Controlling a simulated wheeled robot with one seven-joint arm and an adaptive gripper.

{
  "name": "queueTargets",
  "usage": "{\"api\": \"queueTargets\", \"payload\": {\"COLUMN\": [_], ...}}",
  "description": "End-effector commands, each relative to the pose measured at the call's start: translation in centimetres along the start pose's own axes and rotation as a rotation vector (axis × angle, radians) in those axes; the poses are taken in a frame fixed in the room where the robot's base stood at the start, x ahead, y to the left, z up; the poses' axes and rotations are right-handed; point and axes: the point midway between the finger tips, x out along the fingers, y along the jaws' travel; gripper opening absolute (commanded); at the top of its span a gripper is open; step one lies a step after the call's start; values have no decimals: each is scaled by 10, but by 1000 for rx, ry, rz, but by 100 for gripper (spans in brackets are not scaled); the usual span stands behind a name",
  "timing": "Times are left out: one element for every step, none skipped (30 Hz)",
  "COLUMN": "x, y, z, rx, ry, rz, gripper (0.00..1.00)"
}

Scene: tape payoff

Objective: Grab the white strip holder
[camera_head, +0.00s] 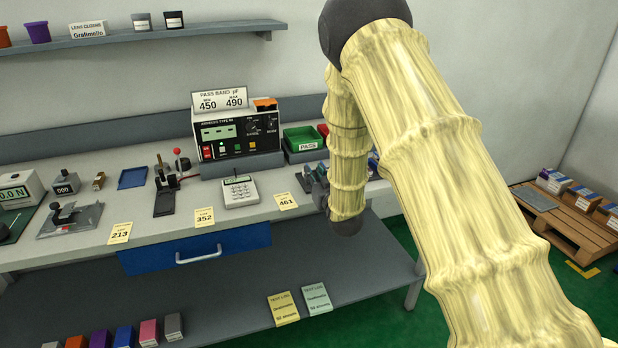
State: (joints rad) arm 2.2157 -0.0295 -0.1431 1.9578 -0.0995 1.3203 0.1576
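I cannot make out a white strip holder in this view. My arm, in a pale yellow sleeve, rises from the lower right, bends at a dark joint at the top, and hangs down over the right part of the bench. Its lower end shows a dark joint in front of the bench edge. The arm hides part of the bench's right end. A white keypad device (240,191) lies on the bench, with yellow cards marked 213 (120,233), 352 (204,217) and 461 (286,201) along the front edge.
The grey bench (90,250) carries a tester (238,137), a green PASS bin (302,139), a black lever fixture (166,190) and a blue tray (133,178). A blue drawer (150,258) is below. A lower shelf (215,310) holds coloured boxes and cards. A pallet (570,220) stands right.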

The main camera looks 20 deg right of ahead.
Motion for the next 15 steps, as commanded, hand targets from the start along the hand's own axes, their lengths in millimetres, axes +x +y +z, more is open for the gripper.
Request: {"api": "queueTargets", "payload": {"x": [7, 11, 17, 21, 25, 30, 33, 36, 39, 40, 42, 43, 43, 44, 44], "y": [-1, -1, -1, -1, -2, -1, -1, -1, -1, -1, -1, -1, -1, -1, -1], "z": [-1, -1, 0, 0, 1, 1, 1, 1, 1, 2, 2, 2, 3, 3, 3], "rx": [-1, -1, -1, -1, -1, -1, -1, -1, -1, -1, -1, -1, -1, -1, -1], "ry": [1, 1, 2, 1, 1, 1, 1, 1, 2, 1, 1, 0, 0, 0, 0], "rz": [-1, -1, -1, -1, -1, -1, 0, -1, 0, 0, 0, 0, 0, 0, 0], "gripper": [29, 29, 29, 29, 29, 29, 29, 29, 29, 29, 29, 29, 29, 29, 29]}}
